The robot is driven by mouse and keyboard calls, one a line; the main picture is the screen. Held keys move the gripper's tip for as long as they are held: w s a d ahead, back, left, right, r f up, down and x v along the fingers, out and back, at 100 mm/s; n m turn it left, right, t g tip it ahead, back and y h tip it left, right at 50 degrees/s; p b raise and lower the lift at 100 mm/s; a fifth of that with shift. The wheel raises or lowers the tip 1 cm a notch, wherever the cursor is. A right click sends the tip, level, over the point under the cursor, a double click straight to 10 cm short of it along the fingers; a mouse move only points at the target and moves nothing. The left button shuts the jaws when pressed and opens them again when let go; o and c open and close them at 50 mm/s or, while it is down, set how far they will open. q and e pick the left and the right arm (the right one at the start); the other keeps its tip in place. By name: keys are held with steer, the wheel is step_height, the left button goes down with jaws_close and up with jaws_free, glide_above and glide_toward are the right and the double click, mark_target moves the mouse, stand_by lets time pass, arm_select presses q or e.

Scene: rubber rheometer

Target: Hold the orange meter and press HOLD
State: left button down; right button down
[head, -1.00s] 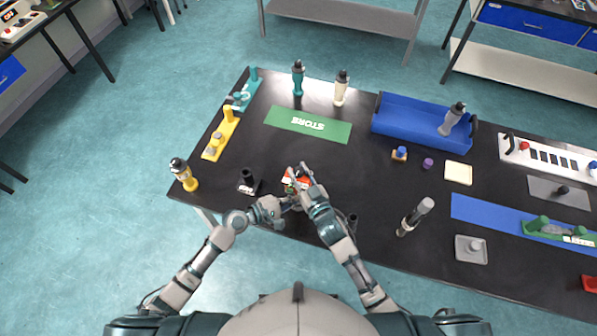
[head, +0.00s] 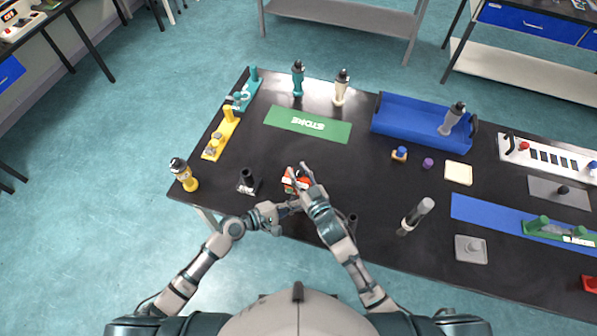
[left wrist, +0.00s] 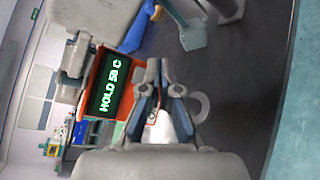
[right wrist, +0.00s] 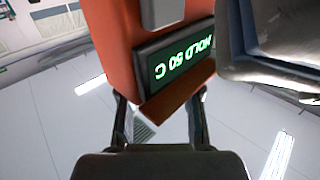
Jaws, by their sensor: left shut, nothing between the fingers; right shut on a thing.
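The orange meter (head: 290,183) is held above the near edge of the black table. Its lit green display (left wrist: 108,83) reads HOLD and a two-digit number with C in the left wrist view. My right gripper (right wrist: 158,115) is shut on the meter, whose orange body (right wrist: 113,40) and display fill the upper middle of the right wrist view. My left gripper (left wrist: 159,72) is shut and empty. It is beside the meter, apart from it in the head view, a little nearer to me. The HOLD button cannot be made out.
A black holder (head: 248,183) stands left of the meter and a yellow-and-black bottle (head: 184,175) at the left edge. A green STORE mat (head: 308,124) lies behind. The table between mat and meter is clear.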

arm_select(q)
steer(key=s, duration=0.1)
steer(key=s+a, duration=0.1)
steer(key=s, duration=0.3)
steer(key=shift+a, duration=0.35)
arm_select(e)
steer(key=c, duration=0.7)
jaws_free()
